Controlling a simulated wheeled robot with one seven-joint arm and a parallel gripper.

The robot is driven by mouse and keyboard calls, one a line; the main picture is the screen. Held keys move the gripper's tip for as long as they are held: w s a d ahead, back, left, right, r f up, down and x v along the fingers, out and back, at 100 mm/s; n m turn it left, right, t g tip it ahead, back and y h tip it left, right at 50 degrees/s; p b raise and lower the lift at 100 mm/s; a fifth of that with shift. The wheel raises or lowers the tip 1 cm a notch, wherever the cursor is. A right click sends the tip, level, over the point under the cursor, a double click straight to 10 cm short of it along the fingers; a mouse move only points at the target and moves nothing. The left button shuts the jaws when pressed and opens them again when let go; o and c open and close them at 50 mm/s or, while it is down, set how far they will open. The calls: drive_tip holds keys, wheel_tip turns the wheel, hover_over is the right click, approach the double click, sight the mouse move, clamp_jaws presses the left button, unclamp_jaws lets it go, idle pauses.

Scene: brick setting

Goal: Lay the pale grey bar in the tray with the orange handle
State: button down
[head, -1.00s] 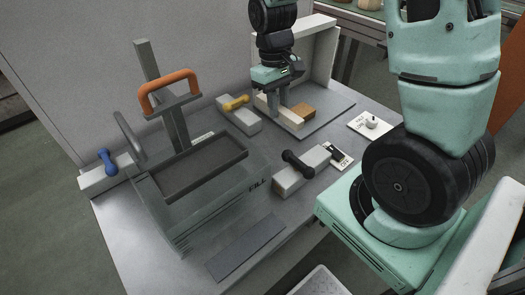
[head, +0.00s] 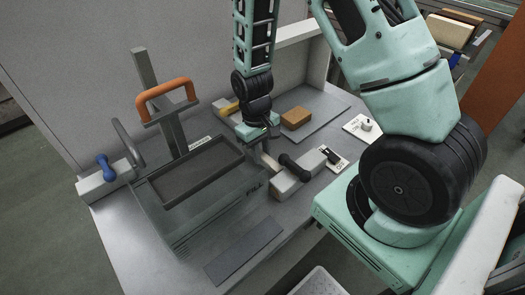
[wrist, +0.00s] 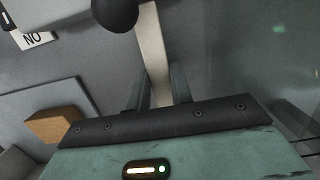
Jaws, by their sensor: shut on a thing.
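My gripper (head: 261,148) is shut on the pale grey bar (wrist: 152,45), which runs away from the fingers in the wrist view. In the head view my wrist hides most of the bar; a pale piece (head: 268,162) shows below it. The dark, shallow tray (head: 236,158) is left of my gripper, inside a clear-walled box. The orange handle (head: 167,92) is above and behind the tray, by a metal post. My gripper is beside the tray's right side, with the bar outside it. The bar's height above the table is unclear.
A block with a black-knobbed handle (head: 294,167) stands close to my gripper's right; its knob shows in the wrist view (wrist: 115,12). A brown block (head: 295,118) lies on a grey board behind. A blue-handled block (head: 106,168) is far left.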

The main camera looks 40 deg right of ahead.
drive_tip(key=shift+d+f, duration=0.2)
drive_tip(key=shift+f, duration=0.35)
drive_tip(key=shift+f, duration=0.15)
drive_tip(key=c, duration=1.2)
unclamp_jaws()
drive_tip(key=shift+c, duration=0.2)
